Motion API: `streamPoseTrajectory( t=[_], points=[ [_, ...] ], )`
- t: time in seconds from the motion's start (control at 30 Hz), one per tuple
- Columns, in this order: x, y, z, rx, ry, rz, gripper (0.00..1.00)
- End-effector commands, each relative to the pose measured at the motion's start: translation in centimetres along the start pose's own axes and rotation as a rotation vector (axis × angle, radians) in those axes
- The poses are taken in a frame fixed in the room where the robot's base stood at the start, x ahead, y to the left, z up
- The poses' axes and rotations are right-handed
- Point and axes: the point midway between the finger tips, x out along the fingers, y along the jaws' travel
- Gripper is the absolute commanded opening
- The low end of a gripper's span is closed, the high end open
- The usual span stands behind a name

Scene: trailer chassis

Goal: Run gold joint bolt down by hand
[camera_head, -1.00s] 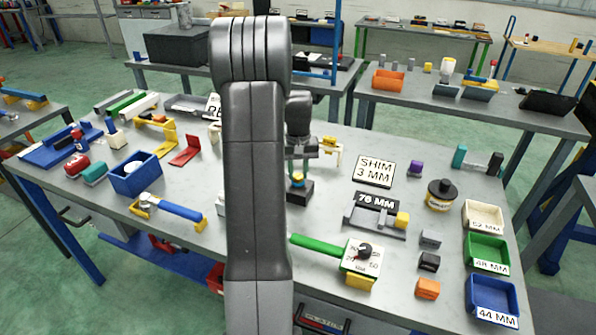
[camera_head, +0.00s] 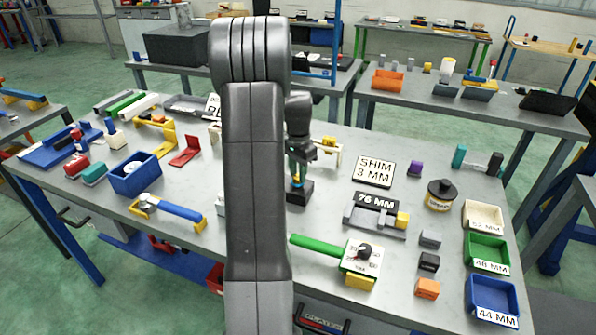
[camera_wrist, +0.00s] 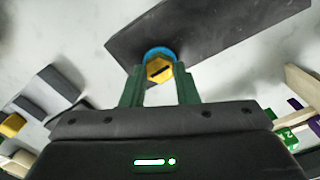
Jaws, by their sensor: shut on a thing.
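The gold hex-headed bolt (camera_wrist: 160,69) has a dark slot or mark on its head and a blue ring around its far side. It sits at the dark joint block (camera_wrist: 215,30). My gripper (camera_wrist: 158,84) has its two green fingers shut on the gold bolt, one on each side. How deep the bolt sits cannot be told.
The grey bench (camera_head: 330,215) is crowded. A SHIM 3 MM sign (camera_head: 375,171) and a 76 MM fixture (camera_head: 376,216) stand to the right. A green-handled gauge (camera_head: 358,257) lies in front. Labelled bins (camera_head: 488,249) line the right edge. A cream-and-yellow stand (camera_head: 328,153) is close behind.

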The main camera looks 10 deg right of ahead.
Motion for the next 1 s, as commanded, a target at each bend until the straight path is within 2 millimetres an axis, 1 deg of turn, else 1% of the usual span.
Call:
streamPoseTrajectory(
  t=[0.03, 0.7, 1.0],
  points=[
    [-0.44, -0.21, -0.16, 0.043, 0.007, -0.007, 0.04],
    [-0.45, -0.28, -0.15, 0.677, 0.004, -0.011, 0.04],
    [-0.45, -0.31, -0.17, 0.917, 0.003, -0.012, 0.04]
  ],
)
